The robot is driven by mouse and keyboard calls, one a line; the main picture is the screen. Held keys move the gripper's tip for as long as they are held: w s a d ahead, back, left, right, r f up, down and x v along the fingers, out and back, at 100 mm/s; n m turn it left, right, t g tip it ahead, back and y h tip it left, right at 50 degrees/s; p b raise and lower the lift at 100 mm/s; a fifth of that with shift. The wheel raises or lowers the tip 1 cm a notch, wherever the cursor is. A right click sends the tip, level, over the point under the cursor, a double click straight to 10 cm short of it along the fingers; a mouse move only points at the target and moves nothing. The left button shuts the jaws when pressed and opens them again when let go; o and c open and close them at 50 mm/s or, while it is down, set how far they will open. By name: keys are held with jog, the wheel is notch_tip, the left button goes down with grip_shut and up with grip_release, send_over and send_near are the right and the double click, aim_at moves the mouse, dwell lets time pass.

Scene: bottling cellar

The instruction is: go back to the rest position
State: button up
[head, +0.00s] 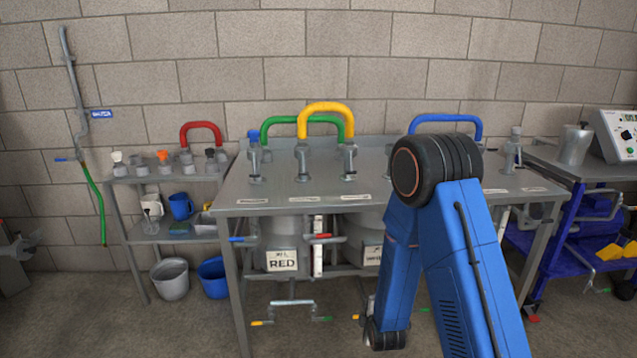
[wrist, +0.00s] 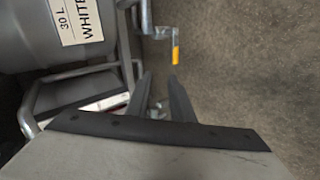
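My arm is folded in the head view, with a blue upper link rising to a black elbow and a second blue link going down in front of the steel table (head: 270,200). My gripper (wrist: 160,78) shows in the wrist view with two dark fingers apart and nothing seen between the tips. It is low, beside a grey tank (wrist: 28,35) with a label (wrist: 78,18) reading WHITE 30 L. In the head view my gripper is not clearly seen, low behind the arm.
A metal pipe with an orange-yellow handle (wrist: 176,55) is close ahead of the fingers. A tank labelled RED (head: 283,241) stands under the table. A grey bucket (head: 170,279) and a blue bucket (head: 213,277) are at left. A blue cart (head: 545,250) stands right. Bare floor shows in front.

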jog(key=s+d+r+m+g, duration=0.1)
jog(key=s+d+r+m, duration=0.2)
jog(key=r, duration=0.5)
jog(key=s+d+r+m+g, duration=0.1)
jog(key=s+r+m, duration=0.2)
jog(key=s+r, duration=0.45)
jog(key=s+d+r+m+g, duration=0.1)
jog(key=s+d+r+m, duration=0.2)
jog(key=r, duration=0.7)
jog(key=s+d+r+m+g, duration=0.1)
jog(key=s+r, duration=0.4)
jog(key=s, duration=0.8)
jog(key=s+d+r+m+g+h, duration=0.1)
jog(key=s+d+r+m, duration=0.3)
jog(key=s, duration=0.9)
jog(key=r+m, duration=0.1)
jog(key=m, duration=0.1)
jog(key=shift+d+r+m+g, duration=0.2)
jog(key=shift+d+m+g, duration=0.05)
jog(key=shift+m+g, duration=0.05)
jog(key=shift+s+d, duration=0.1)
